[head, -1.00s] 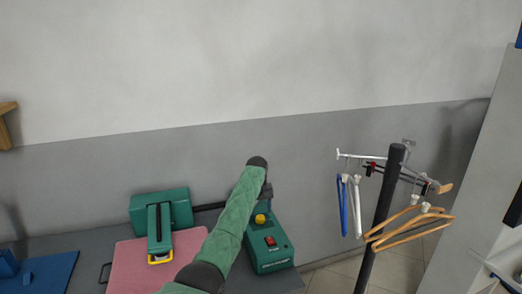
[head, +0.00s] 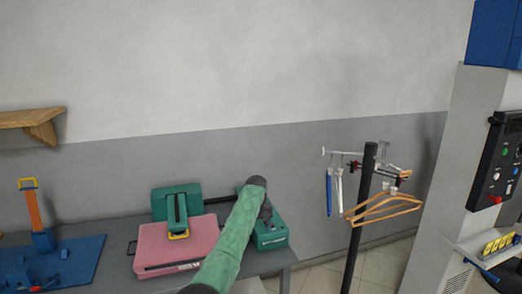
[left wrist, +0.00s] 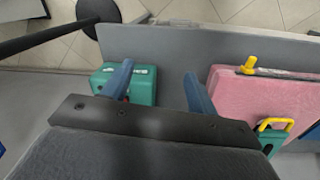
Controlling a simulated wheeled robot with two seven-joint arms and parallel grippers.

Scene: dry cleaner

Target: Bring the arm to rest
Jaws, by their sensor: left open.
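My left arm (head: 228,245), in a green quilted sleeve, reaches up from the bottom of the head view over the grey table (head: 110,236). Its dark wrist end stands above the green control box (head: 271,236), and the arm hides part of that box. In the left wrist view my left gripper (left wrist: 157,83) shows two blue fingers spread apart with nothing between them that they hold. The green control box (left wrist: 143,86) lies beyond the left finger, and bare table shows between the fingers. My right gripper is in neither view.
A pink press board (head: 178,246) with a green head (head: 177,203) stands left of my arm. A blue mat (head: 75,262) lies farther left. A black rack post (head: 358,225) with hangers (head: 382,209) stands right. A control panel (head: 497,160) is at far right.

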